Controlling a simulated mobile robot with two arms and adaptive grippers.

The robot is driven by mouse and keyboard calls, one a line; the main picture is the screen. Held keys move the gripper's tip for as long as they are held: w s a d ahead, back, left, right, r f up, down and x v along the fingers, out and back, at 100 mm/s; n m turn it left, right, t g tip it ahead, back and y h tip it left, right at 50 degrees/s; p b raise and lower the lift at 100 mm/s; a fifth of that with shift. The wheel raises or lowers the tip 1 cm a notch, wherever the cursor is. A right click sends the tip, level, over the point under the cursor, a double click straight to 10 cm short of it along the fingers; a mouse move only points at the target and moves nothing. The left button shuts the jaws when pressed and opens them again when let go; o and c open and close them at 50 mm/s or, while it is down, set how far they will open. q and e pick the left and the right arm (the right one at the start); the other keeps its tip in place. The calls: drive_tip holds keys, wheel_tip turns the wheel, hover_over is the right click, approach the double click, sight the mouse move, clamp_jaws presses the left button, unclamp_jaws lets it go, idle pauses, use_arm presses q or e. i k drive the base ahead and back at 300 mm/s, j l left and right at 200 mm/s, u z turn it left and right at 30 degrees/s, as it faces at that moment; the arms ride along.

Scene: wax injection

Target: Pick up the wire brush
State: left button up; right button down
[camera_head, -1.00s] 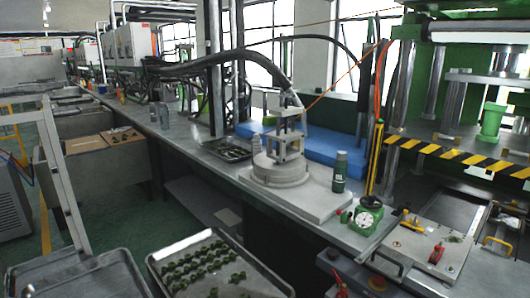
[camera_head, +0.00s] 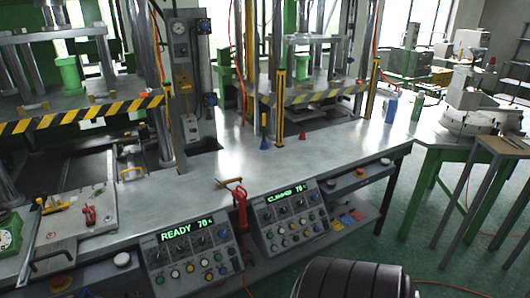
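No wire brush can be made out for certain. A small item with an orange-brown handle (camera_head: 229,182) lies at the front edge of the metal workbench (camera_head: 260,158), just above a red handle-like tool (camera_head: 240,200). It is too small to tell whether it is the wire brush. Neither of my grippers is in the head view.
Two control panels, one reading READY (camera_head: 190,250) and another beside it (camera_head: 288,215), hang at the bench front. Presses with striped guards (camera_head: 85,112) stand behind. A blue cone (camera_head: 264,143) and blue bottle (camera_head: 391,108) stand on the bench.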

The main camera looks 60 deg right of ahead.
sight(225, 183)
drive_tip(key=z, duration=1.75)
